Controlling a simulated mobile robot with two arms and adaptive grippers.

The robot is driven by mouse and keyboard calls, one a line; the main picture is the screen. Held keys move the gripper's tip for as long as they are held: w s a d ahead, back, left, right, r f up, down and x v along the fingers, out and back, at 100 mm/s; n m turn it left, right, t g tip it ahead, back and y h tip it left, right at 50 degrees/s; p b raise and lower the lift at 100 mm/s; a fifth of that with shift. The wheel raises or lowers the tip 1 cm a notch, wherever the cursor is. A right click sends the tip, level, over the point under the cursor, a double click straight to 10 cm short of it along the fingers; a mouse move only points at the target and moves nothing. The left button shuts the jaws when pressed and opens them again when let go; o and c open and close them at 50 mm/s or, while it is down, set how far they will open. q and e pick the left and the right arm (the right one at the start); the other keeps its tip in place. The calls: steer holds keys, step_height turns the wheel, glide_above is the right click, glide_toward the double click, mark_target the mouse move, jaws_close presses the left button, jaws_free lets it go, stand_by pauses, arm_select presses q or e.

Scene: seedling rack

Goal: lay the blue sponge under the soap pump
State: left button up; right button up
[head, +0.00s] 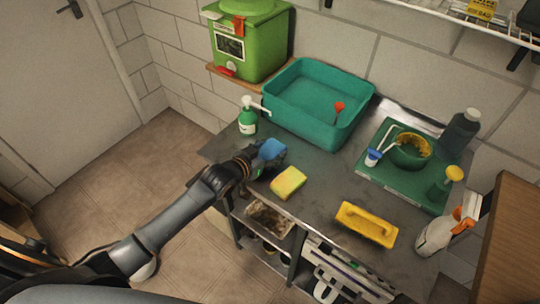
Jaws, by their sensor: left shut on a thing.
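The blue sponge (271,149) is held in my left gripper (266,160), just above the near left part of the steel table. The gripper is shut on it and hides its lower side. The soap pump is a green bottle (247,120) with a white pump head and a pale label. It stands upright near the table's left corner, behind and to the left of the sponge. The sponge and the bottle are apart. My right gripper is not in view.
A yellow sponge (288,182) lies right of my gripper. A teal basin (306,123) stands behind. A yellow float (366,224), a green tray (364,176) with a bowl, and a spray bottle (437,232) occupy the right. A green container (262,49) stands on a shelf behind the pump.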

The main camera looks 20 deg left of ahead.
arm_select(q)
steer(key=s+d+r+b, duration=0.2)
steer(key=s+d+r, duration=0.1)
steer(key=s+r, duration=0.85)
steer(key=s+a+r+n+t+y, duration=0.1)
steer(key=s+a+r+n+y, duration=0.1)
steer(key=a+r+n+y, duration=0.2)
steer(key=shift+s+a+y, duration=0.3)
steer(key=shift+a, duration=0.2)
